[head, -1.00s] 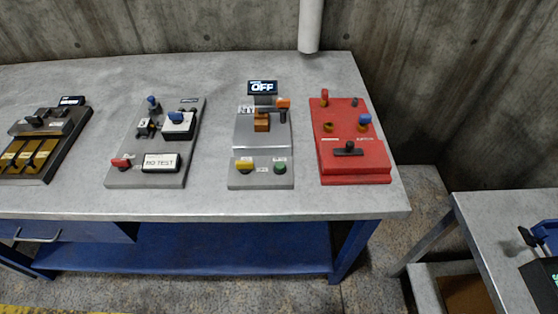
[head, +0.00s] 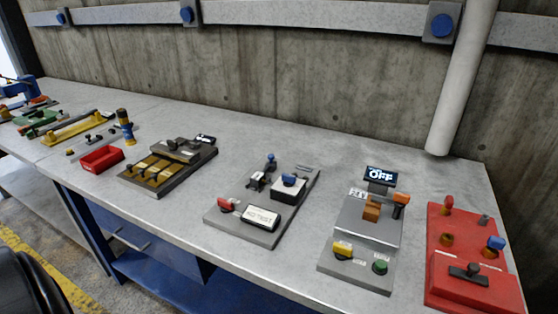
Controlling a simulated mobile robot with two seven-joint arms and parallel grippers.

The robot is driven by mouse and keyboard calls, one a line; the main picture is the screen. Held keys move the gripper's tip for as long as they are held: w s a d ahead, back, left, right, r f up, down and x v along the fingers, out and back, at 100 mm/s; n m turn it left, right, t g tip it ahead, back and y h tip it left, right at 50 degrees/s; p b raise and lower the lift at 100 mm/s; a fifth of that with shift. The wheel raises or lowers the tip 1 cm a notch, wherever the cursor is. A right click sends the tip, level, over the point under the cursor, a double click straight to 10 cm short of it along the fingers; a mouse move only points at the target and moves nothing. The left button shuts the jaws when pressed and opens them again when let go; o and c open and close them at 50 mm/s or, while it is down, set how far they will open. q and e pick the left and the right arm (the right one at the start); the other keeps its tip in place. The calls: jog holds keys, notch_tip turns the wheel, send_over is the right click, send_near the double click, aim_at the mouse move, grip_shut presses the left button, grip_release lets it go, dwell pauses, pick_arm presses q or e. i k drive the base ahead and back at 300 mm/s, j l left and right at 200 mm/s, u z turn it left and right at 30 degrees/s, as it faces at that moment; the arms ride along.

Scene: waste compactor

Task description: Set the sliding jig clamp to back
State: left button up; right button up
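No part is clearly marked as the sliding jig clamp, and I cannot tell which one it is. A dark fixture (head: 168,166) with brass-coloured blocks and small black handles stands left of the middle of the bench. A grey plate (head: 236,226) carries a red knob, a blue-knobbed block (head: 289,187) and a white display (head: 262,218) that seems to read NO TEST. Farther left, a yellow bar-shaped fixture (head: 72,128) lies by a green one (head: 36,117). Neither of my grippers is in view.
A grey station (head: 362,228) with an OFF screen (head: 380,175) and a red station (head: 470,285) stand at the right. A red tray (head: 101,159) sits left of the dark fixture. A pipe (head: 462,85) meets the bench's back right. Bare bench top (head: 285,135) runs along the wall.

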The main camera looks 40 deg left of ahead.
aim_at(271, 165)
jog(key=j, duration=0.45)
jog(key=i+j+u, duration=0.1)
jog(key=j, duration=0.35)
jog(key=i+j+u, duration=0.1)
jog(key=j, duration=0.4)
